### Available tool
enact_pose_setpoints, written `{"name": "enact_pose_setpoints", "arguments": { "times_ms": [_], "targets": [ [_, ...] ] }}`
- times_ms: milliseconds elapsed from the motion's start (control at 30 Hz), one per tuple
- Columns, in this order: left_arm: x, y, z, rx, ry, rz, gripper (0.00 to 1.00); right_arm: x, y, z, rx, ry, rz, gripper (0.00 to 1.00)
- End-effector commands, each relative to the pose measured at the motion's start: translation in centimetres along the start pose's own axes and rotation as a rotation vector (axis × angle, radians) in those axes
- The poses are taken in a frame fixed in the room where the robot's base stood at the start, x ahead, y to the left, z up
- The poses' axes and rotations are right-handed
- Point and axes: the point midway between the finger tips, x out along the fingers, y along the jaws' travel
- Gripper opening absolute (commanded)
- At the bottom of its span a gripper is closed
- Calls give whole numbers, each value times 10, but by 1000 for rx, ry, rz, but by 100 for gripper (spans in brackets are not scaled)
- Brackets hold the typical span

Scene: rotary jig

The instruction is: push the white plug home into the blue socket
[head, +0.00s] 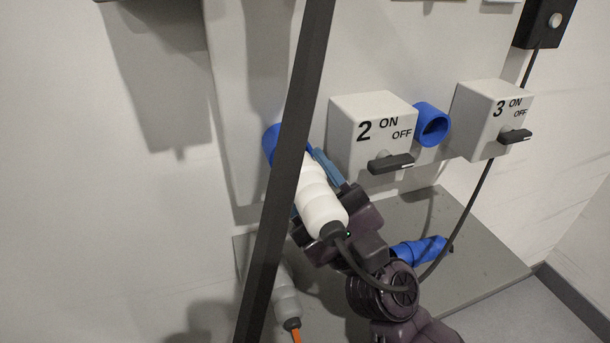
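The white plug (320,202) is tilted, its front end pointing up and left toward the panel. A black cable leaves its rear end. The blue socket (270,141) is on the panel, left of switch box 2. A dark bar in front hides part of the socket and the place where plug and socket would meet, so I cannot tell how far the plug is in. My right gripper (326,170) comes from below right and appears shut around the plug; one blue-grey finger shows along its right side, the other is hidden. My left gripper is not in view.
A dark slanting bar (288,150) crosses the view in front. Switch boxes 2 (355,110) and 3 (478,110) have black handles. Another blue socket (432,124) sits between them. A blue plug (418,250) and a grey plug with an orange cable (284,297) lie below on the grey base plate (480,245).

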Motion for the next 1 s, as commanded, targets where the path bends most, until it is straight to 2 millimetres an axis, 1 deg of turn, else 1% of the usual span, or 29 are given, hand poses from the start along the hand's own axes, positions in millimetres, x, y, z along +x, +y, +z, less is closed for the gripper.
{"name": "enact_pose_setpoints", "arguments": {
  "times_ms": [200, 1000],
  "targets": [
    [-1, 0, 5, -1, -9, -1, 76, 0, 0, 0, 1, -1, 0, 23],
    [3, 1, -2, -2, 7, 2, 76, 0, 0, 0, 0, -1, 0, 23]
  ]
}}
